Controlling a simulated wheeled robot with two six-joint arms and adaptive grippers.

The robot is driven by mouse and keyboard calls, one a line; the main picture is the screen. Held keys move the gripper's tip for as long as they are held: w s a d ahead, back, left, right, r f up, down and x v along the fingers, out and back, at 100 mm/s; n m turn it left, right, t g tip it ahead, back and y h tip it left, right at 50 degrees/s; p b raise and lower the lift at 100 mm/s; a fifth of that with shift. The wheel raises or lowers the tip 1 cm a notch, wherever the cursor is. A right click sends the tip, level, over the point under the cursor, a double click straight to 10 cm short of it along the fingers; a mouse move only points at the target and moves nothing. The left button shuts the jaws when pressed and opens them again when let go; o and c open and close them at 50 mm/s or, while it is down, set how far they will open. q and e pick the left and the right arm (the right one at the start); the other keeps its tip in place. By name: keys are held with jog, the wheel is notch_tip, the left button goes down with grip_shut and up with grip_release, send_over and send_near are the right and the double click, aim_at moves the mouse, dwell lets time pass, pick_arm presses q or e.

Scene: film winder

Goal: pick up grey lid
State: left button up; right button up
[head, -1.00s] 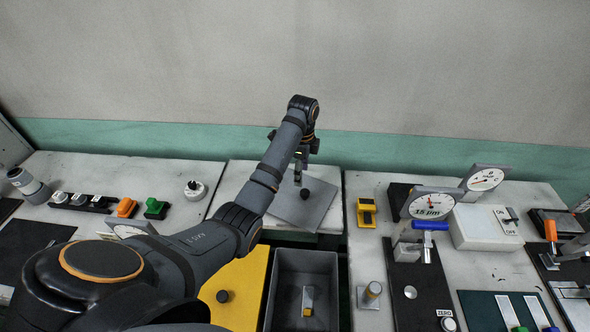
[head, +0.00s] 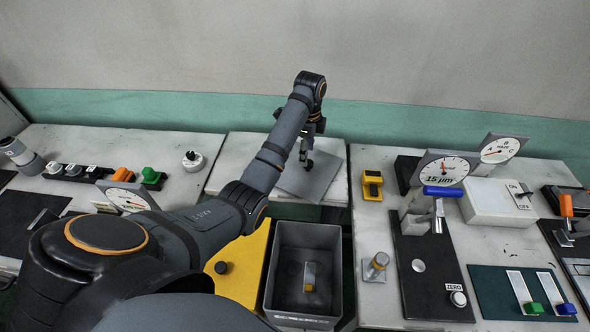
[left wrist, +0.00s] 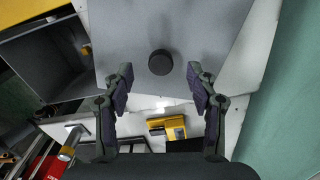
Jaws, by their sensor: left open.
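The grey lid (head: 315,188) is a flat square plate with a round black knob (head: 309,165) near its middle. It lies on the white bench at the back centre. It also shows large in the left wrist view (left wrist: 215,30), with its knob (left wrist: 160,62) between the fingers in the picture. My left gripper (head: 306,160) is at the knob and points down. In the left wrist view its fingers (left wrist: 159,78) are spread, with a gap on each side of the knob and nothing held. My right gripper is not in view.
An open grey bin (head: 337,255) with a small yellow and grey part inside stands in front of the lid. A yellow panel (head: 250,250) with a black knob is beside it. A yellow block (head: 372,185) and a gauge stand (head: 412,245) are on the right bench.

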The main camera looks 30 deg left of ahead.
aim_at(295, 162)
pick_arm(q)
jog(key=f, duration=0.1)
jog(key=f+b, duration=0.1)
jog(key=shift+d+f, duration=0.3)
jog(key=shift+f, duration=0.05)
jog(key=shift+w+f+p, duration=0.1)
jog(key=shift+f+p, duration=0.2)
jog(key=shift+f, duration=0.05)
jog(key=shift+w+f, duration=0.1)
jog(key=shift+f, duration=0.15)
jog(key=shift+a, duration=0.1)
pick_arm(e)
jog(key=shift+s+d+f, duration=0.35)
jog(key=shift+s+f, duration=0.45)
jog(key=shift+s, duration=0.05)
pick_arm(q)
jog(key=shift+r, duration=0.1)
jog(key=shift+c, duration=1.2)
grip_shut()
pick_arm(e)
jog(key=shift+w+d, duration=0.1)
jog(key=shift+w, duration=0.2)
